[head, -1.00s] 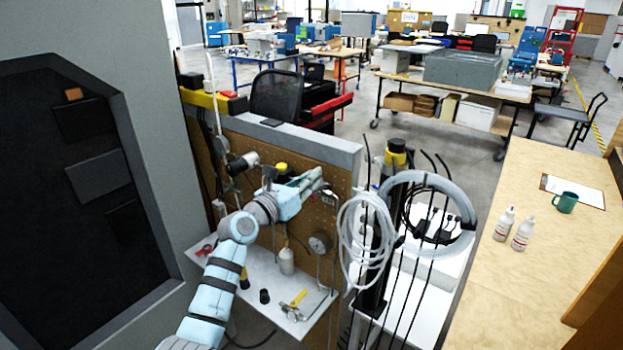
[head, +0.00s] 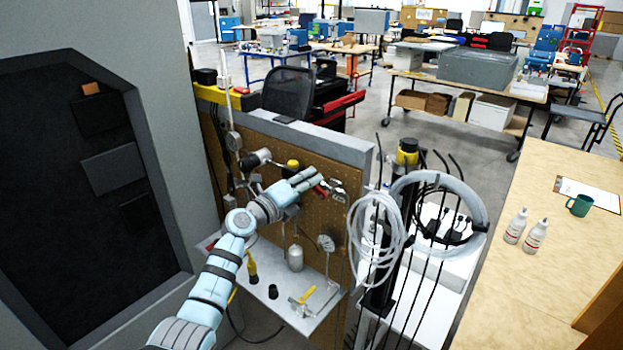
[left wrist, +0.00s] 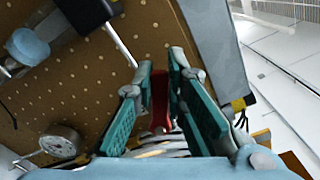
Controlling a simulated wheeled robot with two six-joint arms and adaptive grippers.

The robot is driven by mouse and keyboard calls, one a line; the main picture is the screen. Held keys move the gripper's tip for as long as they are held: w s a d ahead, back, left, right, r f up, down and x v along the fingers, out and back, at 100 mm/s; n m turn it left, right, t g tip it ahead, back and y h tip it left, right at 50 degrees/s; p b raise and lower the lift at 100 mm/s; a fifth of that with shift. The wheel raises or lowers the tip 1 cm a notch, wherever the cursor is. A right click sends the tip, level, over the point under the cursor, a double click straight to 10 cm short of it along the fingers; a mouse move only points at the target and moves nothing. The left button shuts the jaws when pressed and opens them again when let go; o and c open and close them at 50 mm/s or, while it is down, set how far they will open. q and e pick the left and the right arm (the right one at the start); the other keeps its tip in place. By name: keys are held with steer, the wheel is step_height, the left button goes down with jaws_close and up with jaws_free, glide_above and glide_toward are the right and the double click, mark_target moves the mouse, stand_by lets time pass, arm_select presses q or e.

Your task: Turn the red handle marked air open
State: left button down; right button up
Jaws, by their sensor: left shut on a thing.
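The red handle (left wrist: 160,101) shows in the left wrist view between the two teal-padded fingers of my left gripper (left wrist: 160,82). My left gripper is shut on it. In the head view my left gripper (head: 313,178) is at the upper part of the brown pegboard panel, and a bit of red (head: 321,190) shows by its fingertips. The fingers and the angle hide part of the handle, so I cannot read any marking or tell its exact turn. My right gripper is not in view.
The pegboard panel (head: 335,226) carries fittings and a pressure gauge (head: 326,243), also in the left wrist view (left wrist: 61,142). A shelf (head: 262,293) below holds a hammer and small parts. Coiled tubing (head: 375,232) hangs at right. A wooden bench (head: 510,285) stands farther right.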

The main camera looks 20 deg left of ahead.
arm_select(q)
steer(key=shift+w+a+f+n, duration=0.1)
steer(key=shift+f+n, duration=0.2)
steer(key=shift+n, duration=0.4)
steer(key=shift+s+a+f+n, duration=0.1)
steer(key=shift+f+n, duration=0.2)
steer(key=shift+n, duration=0.4)
steer(key=shift+w+a+f+n, duration=0.1)
steer(key=shift+f+n, duration=0.2)
steer(key=shift+n, duration=0.4)
steer(key=c, duration=1.6)
jaws_free()
steer(key=shift+a, duration=0.1)
steer(key=v, duration=1.2)
